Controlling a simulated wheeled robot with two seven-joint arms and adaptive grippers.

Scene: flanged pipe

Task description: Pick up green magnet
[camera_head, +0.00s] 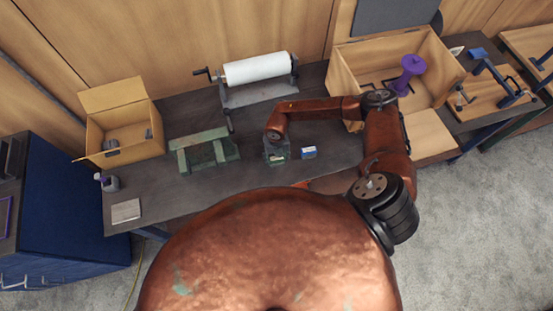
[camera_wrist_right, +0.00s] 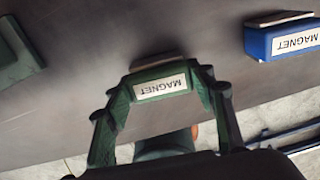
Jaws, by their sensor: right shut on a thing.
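The green magnet (camera_wrist_right: 158,84) shows in the right wrist view with a white MAGNET label that reads upside down. My right gripper (camera_wrist_right: 160,92) has a finger on each side of it and is shut on it. In the head view my right gripper (camera_head: 276,153) is low at the front middle of the dark table, and the magnet is mostly hidden there. A blue magnet (camera_head: 309,152) lies just right of the gripper. It also shows at the upper right of the right wrist view (camera_wrist_right: 284,41). My left gripper is not in view.
A green fixture (camera_head: 205,152) stands left of the gripper. Behind is a white roll (camera_head: 256,68) on a stand. An open cardboard box (camera_head: 122,138) is at left. A wooden crate (camera_head: 440,58) with a purple flanged pipe (camera_head: 410,70) is at right. Bare table lies between.

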